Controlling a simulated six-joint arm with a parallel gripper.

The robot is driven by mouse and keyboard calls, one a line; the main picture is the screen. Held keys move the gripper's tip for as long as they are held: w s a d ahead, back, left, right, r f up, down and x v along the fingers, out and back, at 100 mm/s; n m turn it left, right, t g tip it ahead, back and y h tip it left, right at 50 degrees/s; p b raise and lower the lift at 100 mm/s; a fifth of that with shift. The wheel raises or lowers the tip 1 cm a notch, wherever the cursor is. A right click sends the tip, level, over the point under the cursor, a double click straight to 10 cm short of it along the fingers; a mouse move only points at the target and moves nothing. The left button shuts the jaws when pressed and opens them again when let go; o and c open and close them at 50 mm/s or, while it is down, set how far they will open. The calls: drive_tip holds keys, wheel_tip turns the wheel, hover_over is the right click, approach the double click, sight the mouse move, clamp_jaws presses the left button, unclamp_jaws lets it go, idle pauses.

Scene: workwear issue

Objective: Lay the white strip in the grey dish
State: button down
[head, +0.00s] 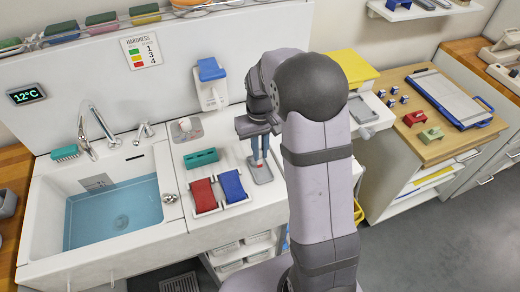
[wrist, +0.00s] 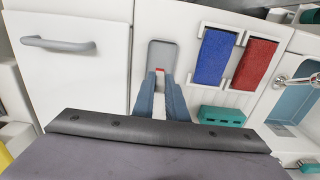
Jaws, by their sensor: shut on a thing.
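The grey dish (head: 263,178) is a small shallow tray lying on the white counter. It also shows in the wrist view (wrist: 160,50). My gripper (head: 259,161) is over the dish, with its blue-grey fingers pointing down. It is shut on the white strip, whose red end (wrist: 160,70) shows between the fingertips; the fingers hide most of the rest. The red end is over the near part of the dish in the wrist view. I cannot tell whether the strip touches the dish.
A rack with a red cloth (head: 203,195) and a blue cloth (head: 232,185) stands left of the dish. A teal block with slots (head: 201,158) lies behind the rack. A water-filled sink (head: 112,215) is further left. A white dispenser with a blue top (head: 210,85) stands behind.

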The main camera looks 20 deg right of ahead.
drive_tip(key=shift+f, duration=0.1)
drive_tip(key=c, duration=1.8)
unclamp_jaws()
drive_tip(key=shift+o, duration=0.2)
drive_tip(key=shift+r+p, duration=0.4)
drive_tip(key=shift+r, duration=0.3)
wheel_tip(320, 180, up, 12)
drive_tip(key=b, duration=0.2)
drive_tip(key=shift+b, duration=0.3)
drive_tip(key=shift+s+f, duration=0.1)
drive_tip(key=shift+f, duration=0.05)
drive_tip(key=s+a+f, duration=0.2)
drive_tip(key=s+f, duration=0.4)
drive_tip(key=s, duration=0.3)
drive_tip(key=s+a+f, duration=0.3)
drive_tip(key=s+f, duration=0.4)
drive_tip(key=s, duration=0.3)
drive_tip(key=shift+s, duration=0.2)
drive_tip(key=shift+a, duration=0.1)
